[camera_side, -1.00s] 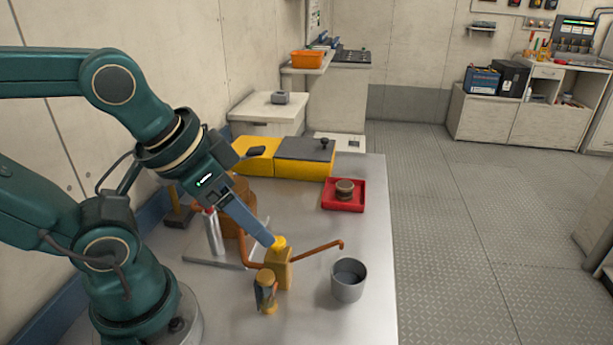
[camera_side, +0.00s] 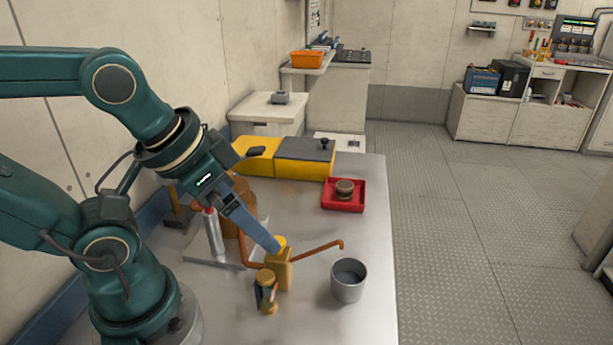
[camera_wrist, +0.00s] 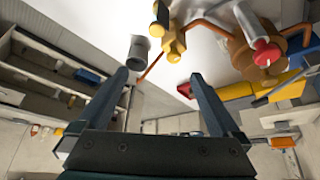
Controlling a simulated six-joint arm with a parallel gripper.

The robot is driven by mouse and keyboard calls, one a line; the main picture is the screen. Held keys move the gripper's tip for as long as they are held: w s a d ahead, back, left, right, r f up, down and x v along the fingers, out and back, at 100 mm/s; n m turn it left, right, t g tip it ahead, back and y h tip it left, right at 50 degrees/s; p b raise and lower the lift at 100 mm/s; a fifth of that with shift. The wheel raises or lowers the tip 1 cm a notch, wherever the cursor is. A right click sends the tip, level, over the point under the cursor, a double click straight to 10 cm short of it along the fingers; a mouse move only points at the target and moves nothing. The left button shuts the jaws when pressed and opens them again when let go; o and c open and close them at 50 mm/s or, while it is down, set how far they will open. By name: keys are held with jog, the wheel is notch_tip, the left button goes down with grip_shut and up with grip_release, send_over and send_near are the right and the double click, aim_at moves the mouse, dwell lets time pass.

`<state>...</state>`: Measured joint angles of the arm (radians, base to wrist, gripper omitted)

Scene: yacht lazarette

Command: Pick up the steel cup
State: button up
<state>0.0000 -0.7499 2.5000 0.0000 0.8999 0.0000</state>
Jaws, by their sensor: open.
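The steel cup (camera_side: 348,282) stands upright and open-topped at the right front of the metal worktop. It also shows in the wrist view (camera_wrist: 139,48), small, beyond the left fingertip. My gripper (camera_side: 277,247) is in the side view up and left of the cup, apart from it, and overlaps the top of the yellow valve body (camera_side: 279,272). In the wrist view my gripper (camera_wrist: 158,76) has its two fingers spread wide with nothing between them. The far finger is hidden in the side view.
A red tray (camera_side: 328,207) with a brown round piece sits behind. Yellow boxes (camera_side: 303,170) stand at the back. The worktop's right edge is close to the cup; its front right is clear.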

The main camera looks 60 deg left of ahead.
jog(key=m+t+y, duration=0.4)
jog(key=m+y, duration=0.5)
jog(key=m, duration=1.6)
send_near(350, 266)
jog(key=x, duration=0.5)
jog(key=shift+w+a, duration=0.1)
jog(key=shift+a, duration=0.15)
jog(key=shift+w+a+f+m, duration=0.15)
jog(key=shift+w+f+m, duration=0.15)
jog(key=shift+m, duration=0.4)
jog(key=shift+x, duration=2.5)
jog(key=shift+r, duration=0.1)
